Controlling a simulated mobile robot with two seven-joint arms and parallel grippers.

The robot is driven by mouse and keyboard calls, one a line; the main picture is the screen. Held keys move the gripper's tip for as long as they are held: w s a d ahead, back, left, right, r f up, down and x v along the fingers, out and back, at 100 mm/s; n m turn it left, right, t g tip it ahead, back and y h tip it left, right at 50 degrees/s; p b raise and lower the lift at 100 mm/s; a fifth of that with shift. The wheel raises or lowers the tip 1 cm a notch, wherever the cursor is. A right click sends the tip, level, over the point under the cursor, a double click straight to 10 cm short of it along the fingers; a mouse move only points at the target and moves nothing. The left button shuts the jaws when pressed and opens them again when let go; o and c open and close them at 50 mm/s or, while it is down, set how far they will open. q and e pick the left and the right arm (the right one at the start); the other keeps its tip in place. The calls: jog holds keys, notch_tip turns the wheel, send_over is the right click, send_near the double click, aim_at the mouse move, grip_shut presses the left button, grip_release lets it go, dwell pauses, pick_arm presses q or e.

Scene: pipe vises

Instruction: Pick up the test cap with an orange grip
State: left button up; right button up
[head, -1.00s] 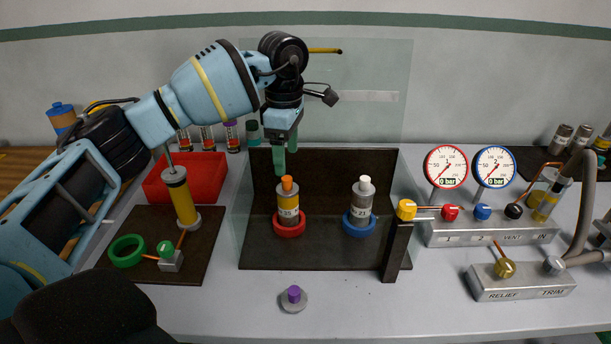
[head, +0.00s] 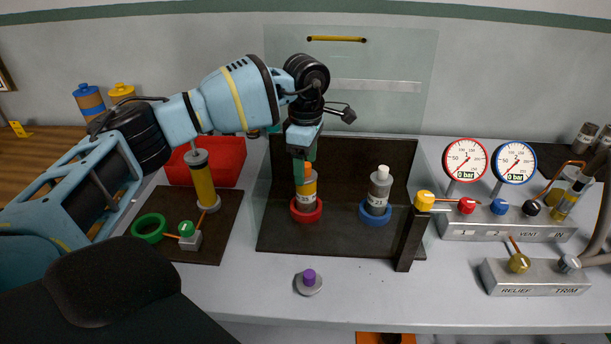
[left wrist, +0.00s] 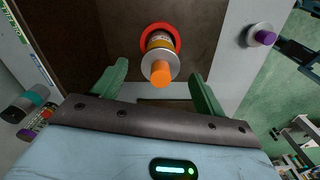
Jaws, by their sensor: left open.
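The test cap with an orange grip (head: 309,168) sits on top of a yellow cylinder (head: 307,188) that stands upright in a red ring. In the left wrist view the orange grip (left wrist: 161,73) points toward the camera, between and just beyond the green fingers. My left gripper (head: 301,170) is at the cap's height in the head view, its fingers partly in front of the cap and cylinder. In the left wrist view the left gripper (left wrist: 155,88) is open and empty, with a gap on both sides of the grip. My right gripper is not in view.
A grey cylinder with a white-topped cap (head: 380,188) stands in a blue ring to the right. A dark post with a yellow knob (head: 425,200) is farther right. A purple-gripped cap (head: 309,282) lies in front. A clear panel stands behind.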

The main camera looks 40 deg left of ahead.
aim_at(306, 164)
pick_arm(q)
jog(key=shift+f, duration=0.7)
jog(key=shift+c, duration=0.4)
jog(key=c, duration=1.1)
jog(key=shift+o, duration=0.2)
jog(key=shift+r, duration=0.1)
notch_tip(306, 164, up, 10)
jog(key=shift+f, duration=0.1)
